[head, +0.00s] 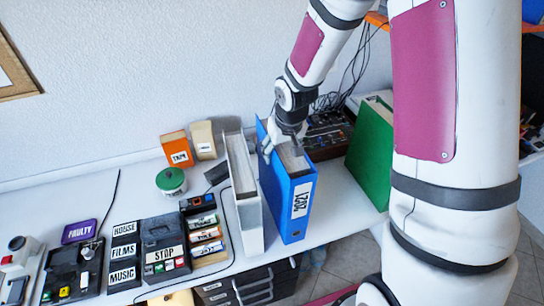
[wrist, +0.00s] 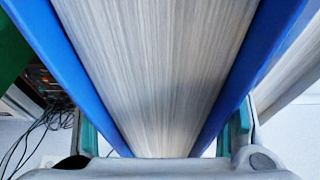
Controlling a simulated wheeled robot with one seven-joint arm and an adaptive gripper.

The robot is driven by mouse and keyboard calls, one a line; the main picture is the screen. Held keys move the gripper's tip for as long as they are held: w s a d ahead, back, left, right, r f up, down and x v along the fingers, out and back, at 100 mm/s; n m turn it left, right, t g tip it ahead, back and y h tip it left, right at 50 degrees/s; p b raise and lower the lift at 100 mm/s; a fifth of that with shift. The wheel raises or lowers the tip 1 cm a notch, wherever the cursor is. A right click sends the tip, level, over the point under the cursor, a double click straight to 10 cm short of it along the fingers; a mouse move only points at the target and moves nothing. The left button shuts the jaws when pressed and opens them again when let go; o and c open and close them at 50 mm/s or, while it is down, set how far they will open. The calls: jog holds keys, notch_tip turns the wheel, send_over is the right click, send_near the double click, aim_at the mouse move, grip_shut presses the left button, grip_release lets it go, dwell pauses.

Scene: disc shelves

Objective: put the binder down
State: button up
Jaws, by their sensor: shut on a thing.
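A blue binder (head: 287,197) with a white spine label stands upright on the white table, near its front edge. It fills most of the wrist view, with its blue cover (wrist: 62,62) on each side of the packed pages. My gripper (head: 280,140) is at the binder's top, toward its back end, shut with a finger on each outer side of the covers. In the wrist view the finger pads (wrist: 162,130) press the blue covers from left and right. I cannot tell whether the binder's bottom touches the table.
A white binder (head: 243,190) stands close on the left. A green binder (head: 371,150) stands to the right, with clear white table between. A dark device with cables (head: 328,135) lies behind. Labelled boxes (head: 163,245) and a green round tin (head: 171,181) are farther left.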

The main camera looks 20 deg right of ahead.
jog(key=shift+w+a+f+p, duration=0.15)
jog(key=shift+w+a+f, duration=0.2)
jog(key=shift+f, duration=0.25)
jog(key=shift+w+a+f+p, duration=0.15)
jog(key=shift+w+a+f, duration=0.2)
jog(key=shift+f, duration=0.25)
jog(key=shift+w+a+f+p, duration=0.15)
jog(key=shift+w+a+f, duration=0.15)
jog(key=shift+f, duration=0.3)
jog(key=o, duration=1.8)
